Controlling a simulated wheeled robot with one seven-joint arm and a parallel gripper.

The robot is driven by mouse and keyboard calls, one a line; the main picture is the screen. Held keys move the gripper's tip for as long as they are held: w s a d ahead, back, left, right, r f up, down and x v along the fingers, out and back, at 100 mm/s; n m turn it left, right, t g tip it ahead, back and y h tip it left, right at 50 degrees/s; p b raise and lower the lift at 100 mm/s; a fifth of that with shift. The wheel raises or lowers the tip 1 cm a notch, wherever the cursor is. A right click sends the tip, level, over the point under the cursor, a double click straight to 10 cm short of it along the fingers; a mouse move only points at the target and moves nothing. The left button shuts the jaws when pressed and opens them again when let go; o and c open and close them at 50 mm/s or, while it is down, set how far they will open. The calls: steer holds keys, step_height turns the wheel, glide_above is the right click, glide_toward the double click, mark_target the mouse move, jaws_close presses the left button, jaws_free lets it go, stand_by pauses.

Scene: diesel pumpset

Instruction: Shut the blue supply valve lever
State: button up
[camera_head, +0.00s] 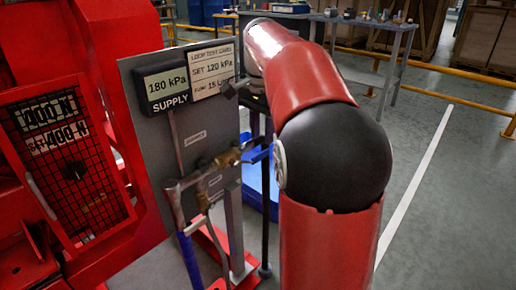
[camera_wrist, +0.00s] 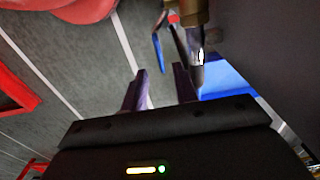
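The blue supply valve lever (camera_wrist: 158,52) shows in the wrist view as a thin bent strip beside a brass valve fitting (camera_wrist: 196,14). My gripper (camera_wrist: 161,78) points toward it with its two dark fingers apart. The lever lies beyond the fingertips, and nothing shows between the fingers. In the head view, the brass valve (camera_head: 228,158) sits on pipework in front of a grey panel (camera_head: 152,125). A dark bar beside it may be the lever. My red arm hides much of that area, and I cannot make out my fingers there.
A display (camera_head: 166,88) on the panel reads 180 kPa SUPPLY; the label (camera_head: 211,72) beside it reads SET 120 kPa. Red machinery (camera_head: 60,60) with a mesh guard stands at left. A blue bin (camera_head: 251,180) is behind the pipework. Open floor (camera_head: 450,190) lies at right.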

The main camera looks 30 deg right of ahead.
mark_target(262, 152)
steer(key=shift+f+b, duration=0.35)
steer(key=shift+f, duration=2)
steer(key=shift+c, duration=0.3)
jaws_close()
